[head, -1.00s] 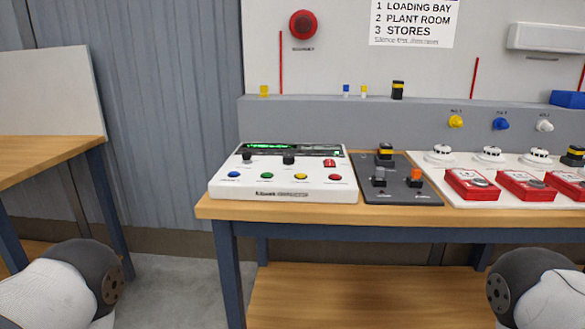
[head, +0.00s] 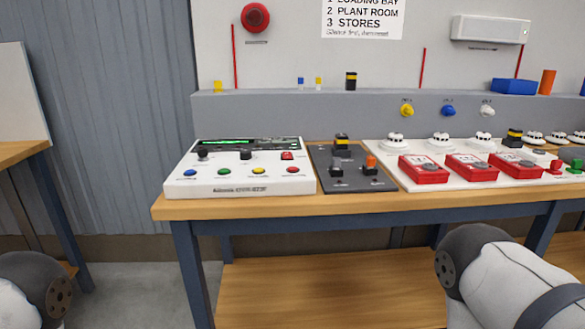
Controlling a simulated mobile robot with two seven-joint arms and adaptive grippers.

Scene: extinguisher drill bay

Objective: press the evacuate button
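The white control panel (head: 243,187) sits at the left end of the wooden bench. Its front row has a blue button (head: 190,173), a green button (head: 224,172), a yellow button (head: 259,171) and a red button (head: 293,170). Two black knobs, a red square control (head: 288,156) and a green-lit display (head: 226,142) are behind them. The labels are too small to read, so I cannot tell which is the evacuate button. Parts of my two arms show at the lower left and lower right, away from the panel. Neither gripper is in view.
A dark plate (head: 352,183) with switches lies right of the panel. Red call points (head: 423,169) and white detectors (head: 438,141) stand on a white board further right. A red round sounder (head: 255,17) is on the wall. Floor shows left of the bench.

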